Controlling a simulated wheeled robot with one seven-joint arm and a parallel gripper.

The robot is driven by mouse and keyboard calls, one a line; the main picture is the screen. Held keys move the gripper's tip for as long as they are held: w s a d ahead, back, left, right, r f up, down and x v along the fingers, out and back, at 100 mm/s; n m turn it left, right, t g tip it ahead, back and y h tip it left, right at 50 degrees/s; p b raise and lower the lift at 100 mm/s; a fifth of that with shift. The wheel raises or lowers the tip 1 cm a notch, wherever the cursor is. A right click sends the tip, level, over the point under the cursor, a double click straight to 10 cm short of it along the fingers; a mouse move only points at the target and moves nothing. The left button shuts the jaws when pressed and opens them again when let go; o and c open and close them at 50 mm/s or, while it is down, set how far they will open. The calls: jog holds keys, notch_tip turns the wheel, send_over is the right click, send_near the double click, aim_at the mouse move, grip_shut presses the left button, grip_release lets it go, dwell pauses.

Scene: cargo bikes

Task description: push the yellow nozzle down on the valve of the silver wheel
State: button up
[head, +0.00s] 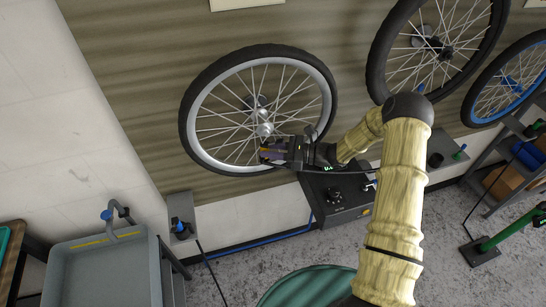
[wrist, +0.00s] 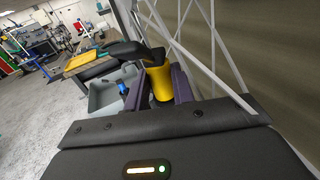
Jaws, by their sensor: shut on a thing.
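The silver wheel (head: 190,116), with a silver rim and black tyre, hangs on the wood-toned wall in the head view. My gripper (head: 264,153) is in front of its lower part, inside the rim's outline. In the wrist view, my gripper's purple fingers (wrist: 160,90) are shut on the yellow nozzle (wrist: 161,84). A black part (wrist: 128,52) extends from the nozzle's top towards the left. Pale spokes (wrist: 180,49) pass close beyond and to the right of the nozzle. I cannot make out the valve, so I cannot tell whether the nozzle touches it.
A black box with knobs (head: 338,196) is mounted below the wheel. Another wheel (head: 374,62) and a blue-rimmed wheel (head: 520,97) hang to the right. A grey basin (head: 100,272) stands lower left, and a green round top (head: 300,288) is at the bottom.

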jog(key=shift+w+a+b, duration=0.2)
jog(key=shift+w, duration=0.4)
jog(key=shift+w+a+b, duration=0.15)
jog(key=shift+w, duration=0.4)
jog(key=shift+d, duration=0.15)
jog(key=shift+f+b, duration=0.8)
jog(key=shift+f, duration=0.05)
dwell(1.7)
jog(key=o, duration=1)
jog(key=shift+o, duration=0.4)
jog(key=s+d, duration=0.1)
jog(key=d, duration=0.9)
jog(key=shift+s+r, duration=0.15)
jog(key=shift+s, duration=0.15)
jog(key=shift+a, duration=0.1)
